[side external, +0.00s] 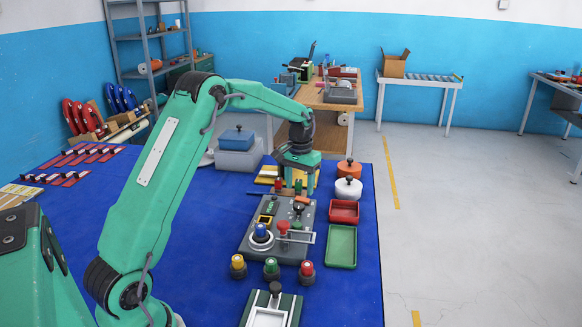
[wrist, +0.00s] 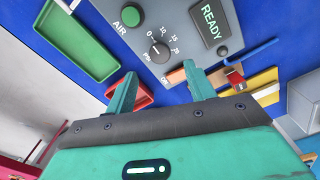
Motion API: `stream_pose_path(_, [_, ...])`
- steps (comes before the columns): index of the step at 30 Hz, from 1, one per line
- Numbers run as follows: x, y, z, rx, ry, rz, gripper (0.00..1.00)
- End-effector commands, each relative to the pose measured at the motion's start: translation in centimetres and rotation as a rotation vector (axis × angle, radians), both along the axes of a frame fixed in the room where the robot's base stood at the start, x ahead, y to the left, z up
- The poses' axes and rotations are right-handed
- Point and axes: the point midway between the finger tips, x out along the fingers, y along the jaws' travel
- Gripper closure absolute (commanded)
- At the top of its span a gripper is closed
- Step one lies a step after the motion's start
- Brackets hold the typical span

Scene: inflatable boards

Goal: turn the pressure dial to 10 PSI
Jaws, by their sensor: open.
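The pressure dial (wrist: 159,52) is a dark round knob on the grey control panel (wrist: 190,40), with numbers around it and PSI lettering beside it. A pale mark shows on the knob, but I cannot tell exactly which number it points at. The panel also shows in the side view (side external: 244,247). My gripper (wrist: 160,70) is open and empty. Its two fingers are spread to either side below the dial in the wrist picture and appear apart from it. In the side view my gripper (side external: 298,184) hangs over the panel's far end.
A green AIR button (wrist: 130,16) and a READY display (wrist: 208,22) flank the dial. A green tray (side external: 341,247) and a red tray (side external: 344,212) stand right of the panel. Several coloured knobs (side external: 271,268) stand in front.

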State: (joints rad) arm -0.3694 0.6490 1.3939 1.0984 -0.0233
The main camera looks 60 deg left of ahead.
Motion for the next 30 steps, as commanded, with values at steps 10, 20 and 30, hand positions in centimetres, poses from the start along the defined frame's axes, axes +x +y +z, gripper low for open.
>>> stream_pose_path(10, [-0.1,-0.1,-4.3,-0.002,0.004,0.000,0.46])
stream_pose_path(20, [0.0,0.0,-6.4,0.000,0.001,0.000,0.46])
stream_pose_path(30, [0.0,0.0,-6.5,0.000,0.000,0.000,0.60])
